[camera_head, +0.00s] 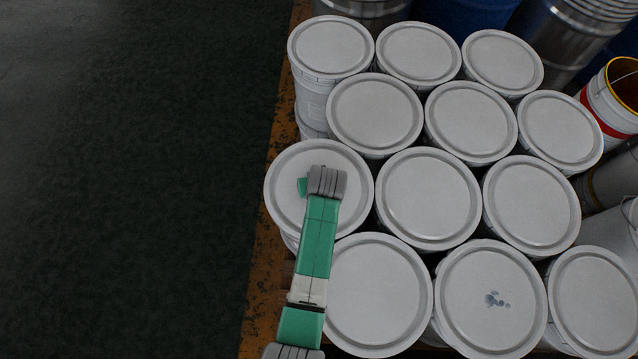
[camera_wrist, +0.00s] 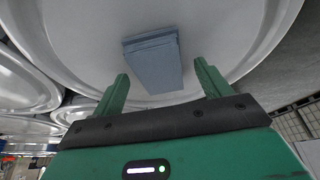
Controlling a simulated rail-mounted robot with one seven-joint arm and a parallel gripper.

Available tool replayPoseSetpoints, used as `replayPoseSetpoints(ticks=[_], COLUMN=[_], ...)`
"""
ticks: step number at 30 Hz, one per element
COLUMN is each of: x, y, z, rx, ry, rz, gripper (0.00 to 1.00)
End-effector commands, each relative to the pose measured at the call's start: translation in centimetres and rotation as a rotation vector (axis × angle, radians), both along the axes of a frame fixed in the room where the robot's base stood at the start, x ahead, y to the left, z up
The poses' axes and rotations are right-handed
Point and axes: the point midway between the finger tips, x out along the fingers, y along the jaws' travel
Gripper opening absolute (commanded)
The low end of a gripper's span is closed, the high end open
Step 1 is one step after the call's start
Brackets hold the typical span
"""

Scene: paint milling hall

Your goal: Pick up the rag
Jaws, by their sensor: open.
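The rag (camera_wrist: 155,62) looks like a folded blue-grey cloth lying on a pale bucket lid in the wrist view. My gripper (camera_wrist: 161,70) is open and empty. Its two green fingers show on either side of the rag's lower part, with gaps to both sides. Whether the fingertips are level with the rag or above it, I cannot tell. In the head view my gripper (camera_head: 303,187) is mostly hidden by my arm, over the left lid (camera_head: 285,210) of the third row. The rag cannot be seen there.
Several lidded white buckets (camera_head: 428,198) stand close together, with narrow dark gaps between them. One lid (camera_head: 470,325) has blue-grey spots. An open bucket (camera_head: 606,100) with a red band and metal drums (camera_head: 563,35) stand at the right and back. Dark floor (camera_head: 130,180) lies free at left.

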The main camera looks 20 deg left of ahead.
Motion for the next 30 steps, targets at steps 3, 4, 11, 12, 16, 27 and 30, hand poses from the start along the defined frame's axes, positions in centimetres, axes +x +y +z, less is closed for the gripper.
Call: replayPoseSetpoints(ticks=[3, 4, 11, 12, 16, 27, 30], x=[-0.02, -0.02, -0.01, -0.01, -0.01, -0.02, -0.01], y=[0.0, 0.0, -0.01, -0.01, -0.01, -0.01, -0.01], z=[-0.01, -0.02, -0.3, -0.35, -0.46, -0.44, -0.41], rx=[0.0, 0.0, 0.0, 0.0, 0.0, 0.0, 0.0], ry=[0.0, 0.0, 0.0, 0.0, 0.0, 0.0, 0.0], rz=[0.0, 0.0, 0.0, 0.0, 0.0, 0.0, 0.0], gripper=[0.76, 0.76, 0.76, 0.76, 0.74, 0.28, 0.28])
